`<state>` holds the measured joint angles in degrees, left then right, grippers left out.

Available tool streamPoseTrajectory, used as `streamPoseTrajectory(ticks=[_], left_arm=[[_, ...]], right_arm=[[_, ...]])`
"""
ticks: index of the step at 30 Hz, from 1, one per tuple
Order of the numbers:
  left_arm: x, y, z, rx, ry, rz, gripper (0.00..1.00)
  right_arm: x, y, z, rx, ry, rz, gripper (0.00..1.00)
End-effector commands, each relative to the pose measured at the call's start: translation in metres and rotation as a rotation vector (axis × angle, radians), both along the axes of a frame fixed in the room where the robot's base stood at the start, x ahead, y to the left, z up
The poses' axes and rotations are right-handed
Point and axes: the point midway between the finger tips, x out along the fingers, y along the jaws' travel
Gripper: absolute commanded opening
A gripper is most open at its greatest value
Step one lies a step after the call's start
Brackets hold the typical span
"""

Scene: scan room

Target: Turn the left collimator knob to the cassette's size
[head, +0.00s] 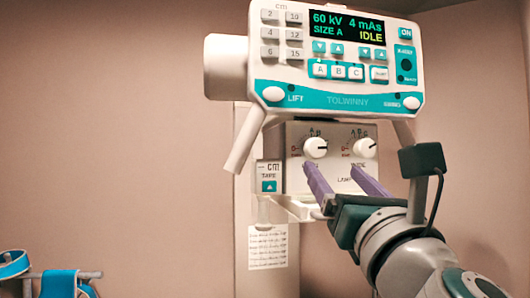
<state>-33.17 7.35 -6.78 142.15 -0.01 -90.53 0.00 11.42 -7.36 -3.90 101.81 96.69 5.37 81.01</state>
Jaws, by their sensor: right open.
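The left collimator knob (315,148) is a round white knob on the pale collimator panel (340,178). A dark mark on it points to the right. The right knob (364,149) is alike and sits beside it, also with a dark mark towards the right. The scale print around both is too small to read. My right gripper (333,169) has its two purple fingers spread apart and empty. Its fingertips show just below the knobs, one under each; I cannot tell how far in front of the panel they are. No cassette shows. My left gripper is out of view.
Above the panel hangs a control console (335,60) whose display (346,28) reads 60 kV, 4 mAs, SIZE A, IDLE. A handle bar (245,140) slants down at its left. A tape box (269,178) sits left of the panel. Blue-trimmed equipment (58,284) stands at lower left.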

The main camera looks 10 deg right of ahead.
Motion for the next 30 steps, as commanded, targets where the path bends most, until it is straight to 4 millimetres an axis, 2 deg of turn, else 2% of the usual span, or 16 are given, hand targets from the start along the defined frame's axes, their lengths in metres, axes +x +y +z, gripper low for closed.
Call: streamPoseTrajectory(ticks=[9,15,21,28,30], left_arm=[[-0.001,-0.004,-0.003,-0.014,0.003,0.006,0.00],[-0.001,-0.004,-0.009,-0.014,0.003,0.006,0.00],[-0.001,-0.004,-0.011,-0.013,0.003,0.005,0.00],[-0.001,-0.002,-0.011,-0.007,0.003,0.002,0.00],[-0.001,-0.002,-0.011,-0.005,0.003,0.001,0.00]], right_arm=[[0.050,-0.002,0.021,-0.008,-0.004,0.000,0.75],[0.074,-0.003,0.030,-0.009,-0.004,0.000,0.75],[0.083,-0.004,0.034,-0.010,-0.002,0.000,0.75],[0.083,-0.004,0.035,-0.010,-0.002,0.000,0.75],[0.083,-0.004,0.035,-0.010,-0.002,0.000,0.70]])
